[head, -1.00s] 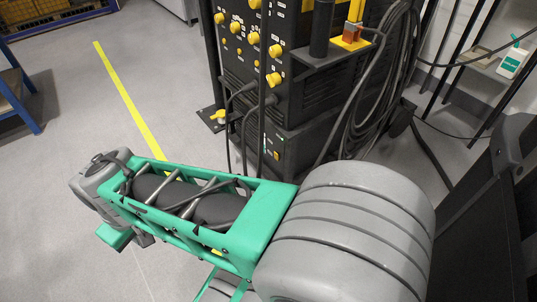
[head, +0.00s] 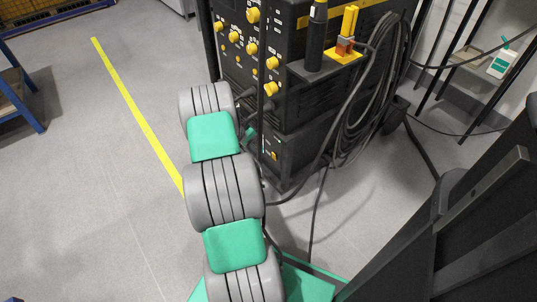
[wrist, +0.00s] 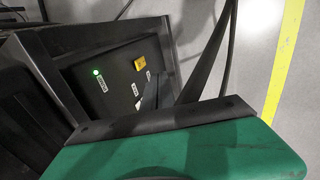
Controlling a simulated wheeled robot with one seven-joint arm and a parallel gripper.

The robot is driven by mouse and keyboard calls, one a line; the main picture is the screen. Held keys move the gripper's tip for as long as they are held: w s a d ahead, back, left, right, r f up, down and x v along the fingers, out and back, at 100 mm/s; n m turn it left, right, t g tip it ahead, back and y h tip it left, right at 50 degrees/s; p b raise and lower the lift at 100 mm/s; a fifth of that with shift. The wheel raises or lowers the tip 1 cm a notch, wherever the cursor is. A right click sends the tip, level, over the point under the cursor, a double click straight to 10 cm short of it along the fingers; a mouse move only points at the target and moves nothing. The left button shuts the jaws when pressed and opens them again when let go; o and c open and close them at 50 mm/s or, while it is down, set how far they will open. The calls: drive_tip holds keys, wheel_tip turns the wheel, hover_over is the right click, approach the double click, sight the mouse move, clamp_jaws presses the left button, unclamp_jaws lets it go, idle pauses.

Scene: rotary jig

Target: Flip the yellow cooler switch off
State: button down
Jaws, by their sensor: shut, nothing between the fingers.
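The yellow cooler switch (wrist: 139,64) sits on the dark front panel of the cooler (wrist: 110,75), the lower unit of the machine. A lit green lamp (wrist: 96,73) is to its left in the wrist view. The switch is a small yellow spot in the head view (head: 275,156), and I cannot tell its setting. My gripper (wrist: 155,84) is shut and empty, with its dark fingers just below the switch in the wrist view. I cannot tell whether they touch the panel. In the head view my arm mostly hides the gripper.
Above the cooler, the black machine (head: 290,90) carries several yellow knobs. A shelf with a torch holder (head: 343,52) juts out from it. Thick dark cables (head: 365,110) hang on its right side. Open grey floor (head: 80,170) with a yellow line lies to the left.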

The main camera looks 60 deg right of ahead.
sight(273, 157)
drive_tip(key=shift+f, duration=0.1)
drive_tip(key=s+d+f+b, duration=0.3)
drive_tip(key=d+f+b, duration=0.2)
drive_tip(key=d+f, duration=0.2)
drive_tip(key=shift+s+f, duration=0.25)
drive_tip(key=shift+f, duration=0.4)
drive_tip(key=shift+d, duration=0.15)
drive_tip(key=shift+s+d+b, duration=0.15)
drive_tip(key=shift+d+b, duration=0.1)
drive_tip(key=shift+b, duration=0.1)
drive_tip(key=shift+r, duration=0.25)
